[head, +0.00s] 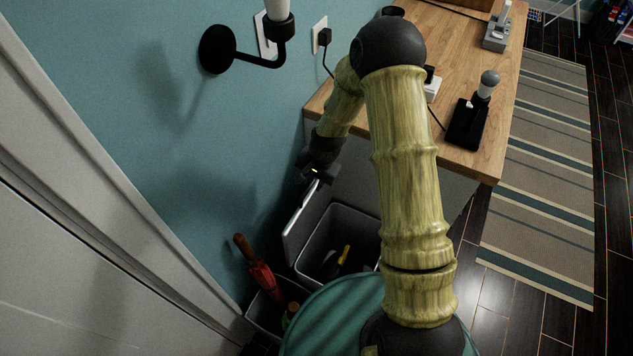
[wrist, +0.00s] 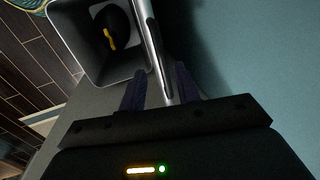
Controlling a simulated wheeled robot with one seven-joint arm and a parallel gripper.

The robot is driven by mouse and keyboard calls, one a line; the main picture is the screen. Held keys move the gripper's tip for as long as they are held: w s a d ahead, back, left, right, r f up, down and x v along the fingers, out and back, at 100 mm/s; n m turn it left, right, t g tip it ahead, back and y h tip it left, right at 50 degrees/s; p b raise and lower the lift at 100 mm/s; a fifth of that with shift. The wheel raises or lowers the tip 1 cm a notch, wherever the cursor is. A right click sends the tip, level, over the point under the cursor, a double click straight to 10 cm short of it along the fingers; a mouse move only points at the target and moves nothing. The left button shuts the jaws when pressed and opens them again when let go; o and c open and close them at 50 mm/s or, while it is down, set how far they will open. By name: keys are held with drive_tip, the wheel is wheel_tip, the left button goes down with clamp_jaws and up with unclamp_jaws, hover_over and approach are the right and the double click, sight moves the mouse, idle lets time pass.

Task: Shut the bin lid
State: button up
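The grey bin (head: 312,268) stands by the wall, partly hidden behind my arm. Its lid (head: 296,222) is open and stands upright along the bin's wall side. My gripper (head: 317,182) is at the top edge of the lid, pointing down. In the wrist view, the bin (wrist: 82,62) is at upper left, with a dark object and a yellow item inside. The lid (wrist: 154,48) shows nearly edge-on between the two fingers of my gripper (wrist: 160,82). The fingers are apart, one on each side of the lid, with gaps visible.
A holder with a red umbrella (head: 262,277) stands left of the bin. A green round top (head: 330,312) is in front of it. A wooden desk (head: 465,60) with a lamp and black device stands behind and right. A wall sconce (head: 262,58) is above left.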

drive_tip(key=shift+x, duration=0.95)
drive_tip(key=shift+a, duration=0.1)
drive_tip(key=shift+w, duration=0.1)
drive_tip(key=shift+c, duration=0.3)
clamp_jaws()
